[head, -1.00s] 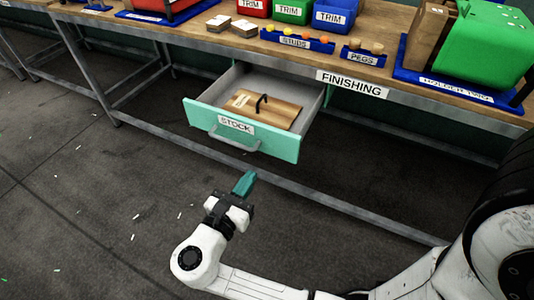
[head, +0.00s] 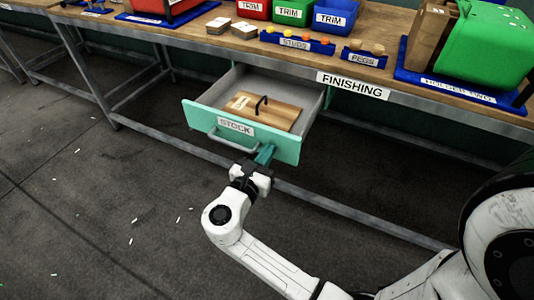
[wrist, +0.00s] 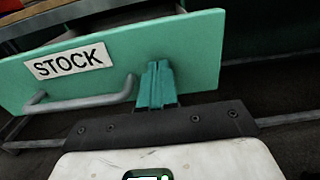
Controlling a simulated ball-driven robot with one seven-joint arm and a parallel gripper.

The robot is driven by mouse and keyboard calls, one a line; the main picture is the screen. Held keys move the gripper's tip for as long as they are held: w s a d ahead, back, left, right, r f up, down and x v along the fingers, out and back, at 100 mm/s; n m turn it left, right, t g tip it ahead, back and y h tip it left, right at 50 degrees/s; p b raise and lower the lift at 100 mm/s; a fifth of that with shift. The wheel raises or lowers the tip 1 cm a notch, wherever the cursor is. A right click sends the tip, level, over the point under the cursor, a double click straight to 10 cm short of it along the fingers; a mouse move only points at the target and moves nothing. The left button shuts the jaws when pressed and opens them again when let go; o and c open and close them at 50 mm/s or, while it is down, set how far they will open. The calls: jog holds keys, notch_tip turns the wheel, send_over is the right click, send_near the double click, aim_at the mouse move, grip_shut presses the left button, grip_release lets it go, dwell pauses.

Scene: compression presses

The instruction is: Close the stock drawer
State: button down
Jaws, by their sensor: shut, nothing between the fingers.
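The stock drawer (head: 290,149) is pulled out under the workbench, with a teal front, a white STOCK label and a grey bar handle (head: 228,141). A wooden board with a black handle (head: 277,112) lies inside it. My gripper (head: 266,152) has its teal fingers shut and empty, at the drawer front just right of the handle. In the wrist view the fingertips (wrist: 157,70) overlap the drawer front (wrist: 197,40), right of the handle (wrist: 85,101). I cannot tell for sure whether they touch the front.
The workbench top (head: 385,52) carries red, green and blue TRIM bins, STUDS and PEGS trays and a green press (head: 487,50). A metal rail (head: 340,213) runs low below the drawer. The floor in front is clear apart from small scraps.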

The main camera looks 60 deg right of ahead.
jog(key=p, duration=0.1)
send_near(301, 108)
jog(key=d, duration=0.3)
jog(key=d+r, duration=0.1)
jog(key=d, duration=0.2)
jog(key=d+r, duration=0.1)
jog(key=d, duration=0.3)
jog(key=shift+w+r, duration=0.2)
jog(key=shift+w, duration=0.05)
jog(key=shift+d, duration=0.6)
jog(key=shift+w+r, duration=0.1)
jog(key=shift+d+r, duration=0.1)
